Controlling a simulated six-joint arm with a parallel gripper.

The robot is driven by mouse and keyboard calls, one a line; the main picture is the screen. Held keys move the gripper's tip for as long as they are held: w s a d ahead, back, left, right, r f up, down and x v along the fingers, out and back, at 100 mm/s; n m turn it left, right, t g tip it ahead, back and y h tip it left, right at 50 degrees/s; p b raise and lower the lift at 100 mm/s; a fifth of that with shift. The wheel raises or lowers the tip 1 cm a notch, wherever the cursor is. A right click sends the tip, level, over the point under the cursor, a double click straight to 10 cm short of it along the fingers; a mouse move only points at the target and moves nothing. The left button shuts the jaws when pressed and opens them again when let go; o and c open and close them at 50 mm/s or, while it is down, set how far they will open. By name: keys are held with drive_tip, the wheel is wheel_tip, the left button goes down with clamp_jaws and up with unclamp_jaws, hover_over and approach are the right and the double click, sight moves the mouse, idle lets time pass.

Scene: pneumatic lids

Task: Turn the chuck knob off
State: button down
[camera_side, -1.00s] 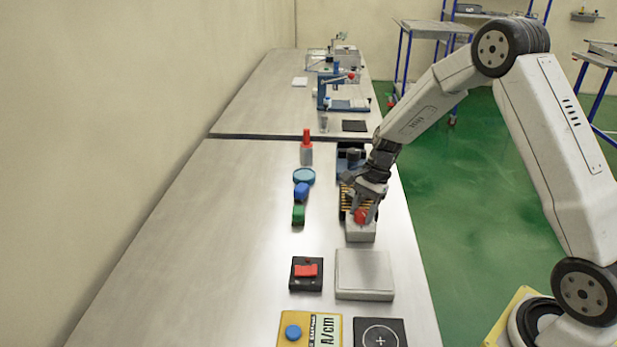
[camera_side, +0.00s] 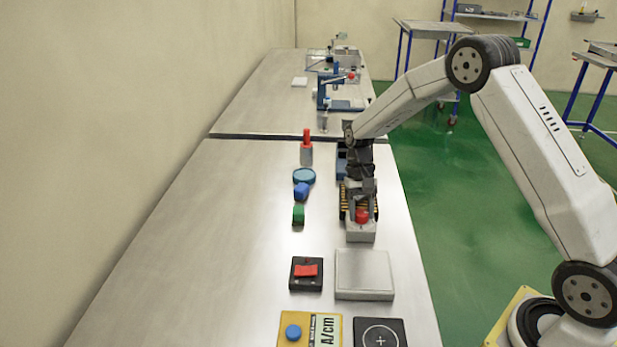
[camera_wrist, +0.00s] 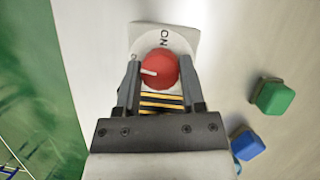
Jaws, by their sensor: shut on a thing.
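The chuck knob (camera_side: 362,216) is red and sits on a light grey block (camera_side: 361,233) near the right edge of the bench. In the wrist view the knob (camera_wrist: 160,64) has a white pointer line directed left, toward a label mostly hidden by a finger. An "ON" label shows on the white dial (camera_wrist: 176,40) above the knob. My gripper (camera_wrist: 158,72) has one finger on each side of the knob and is shut on it. In the side view my gripper (camera_side: 360,205) comes at the knob from behind.
A black-and-yellow striped part (camera_wrist: 162,102) lies just behind the knob. A green block (camera_side: 299,215), blue block (camera_side: 301,191) and red-topped bottle (camera_side: 306,152) stand to the left. A grey plate (camera_side: 364,274) and red switch box (camera_side: 306,273) are in front. The bench's left side is clear.

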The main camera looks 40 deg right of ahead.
drive_tip(key=shift+n+h, duration=0.4)
drive_tip(key=shift+n, duration=0.6)
drive_tip(key=shift+c, duration=1)
unclamp_jaws()
drive_tip(key=v, duration=0.7)
drive_tip(key=shift+w+r, duration=0.2)
drive_tip(key=shift+r, duration=0.15)
drive_tip(key=shift+s+a, duration=0.1)
